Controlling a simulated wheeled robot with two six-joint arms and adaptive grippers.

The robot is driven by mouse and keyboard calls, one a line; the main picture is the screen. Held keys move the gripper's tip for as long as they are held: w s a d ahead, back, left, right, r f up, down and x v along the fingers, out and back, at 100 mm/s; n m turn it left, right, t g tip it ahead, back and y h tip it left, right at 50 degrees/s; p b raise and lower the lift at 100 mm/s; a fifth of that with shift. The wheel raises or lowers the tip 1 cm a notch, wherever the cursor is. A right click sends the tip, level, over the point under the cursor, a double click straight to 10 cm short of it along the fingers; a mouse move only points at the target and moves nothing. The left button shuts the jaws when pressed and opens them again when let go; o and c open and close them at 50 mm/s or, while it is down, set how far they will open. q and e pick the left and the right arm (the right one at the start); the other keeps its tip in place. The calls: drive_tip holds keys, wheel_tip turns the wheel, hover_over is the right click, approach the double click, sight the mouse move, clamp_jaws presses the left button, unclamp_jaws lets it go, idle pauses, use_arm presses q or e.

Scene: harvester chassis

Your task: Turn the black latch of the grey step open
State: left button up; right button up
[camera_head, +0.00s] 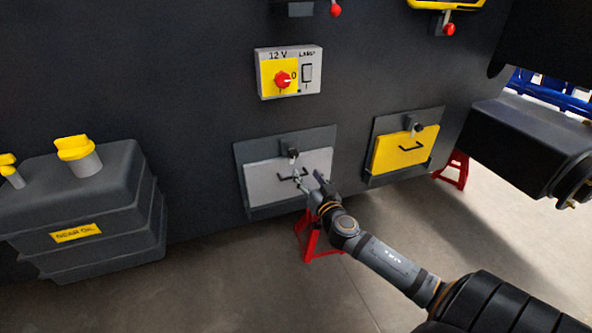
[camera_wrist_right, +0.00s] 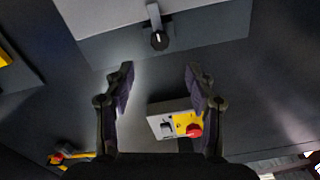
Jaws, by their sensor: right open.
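The grey step (camera_head: 263,182) is a light grey panel in a dark frame on the dark chassis wall, with a dark handle across it. Its black latch (camera_head: 293,154) sits at the panel's top edge. My right gripper (camera_head: 309,178) is open in front of the step, a little below and right of the latch in the head view. In the right wrist view, which looks upside down, the round latch knob (camera_wrist_right: 159,40) lies beyond the open, empty fingertips (camera_wrist_right: 160,68), apart from them. A pale mark runs along the knob. My left gripper is not in view.
A switch box (camera_head: 289,72) with a red knob is above the step. A yellow step (camera_head: 405,150) with its own latch is to the right. A dark tank (camera_head: 95,205) with yellow caps stands at left. A red stand (camera_head: 313,238) is below.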

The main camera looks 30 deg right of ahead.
sight(295, 155)
drive_tip(key=p+x, duration=0.2)
drive_tip(key=x, duration=0.7)
drive_tip(key=shift+d+r, duration=0.15)
drive_tip(key=shift+x, duration=0.75)
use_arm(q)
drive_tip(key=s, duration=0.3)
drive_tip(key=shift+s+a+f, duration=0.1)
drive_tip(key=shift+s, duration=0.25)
use_arm(e)
drive_tip(key=c, duration=1.1)
